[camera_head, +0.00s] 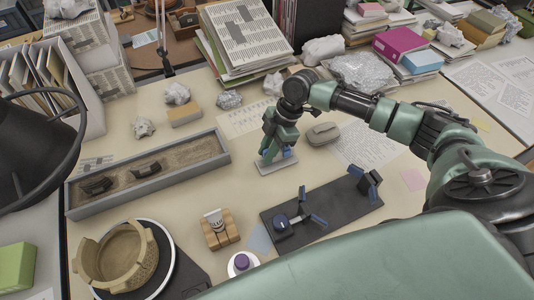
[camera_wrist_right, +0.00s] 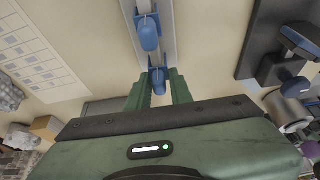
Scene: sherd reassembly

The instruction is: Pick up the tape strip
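A narrow pale grey holder (camera_head: 277,167) lies on the table below my right gripper (camera_head: 275,156). In the right wrist view, this holder (camera_wrist_right: 166,30) carries small blue strips that look like the tape strips. One blue tape strip (camera_wrist_right: 158,79) is between the fingertips of my right gripper (camera_wrist_right: 160,84). Another blue strip (camera_wrist_right: 148,34) sits farther along the holder. The fingers stand apart on either side of the near strip, and I see no clear contact. In the head view the gripper partly hides the strips. My left gripper is not in view.
A long sand tray (camera_head: 205,150) with dark sherds is to the left. A broken pot (camera_head: 118,258) stands on a turntable at front left. A grey case (camera_head: 323,133) is close behind the gripper.

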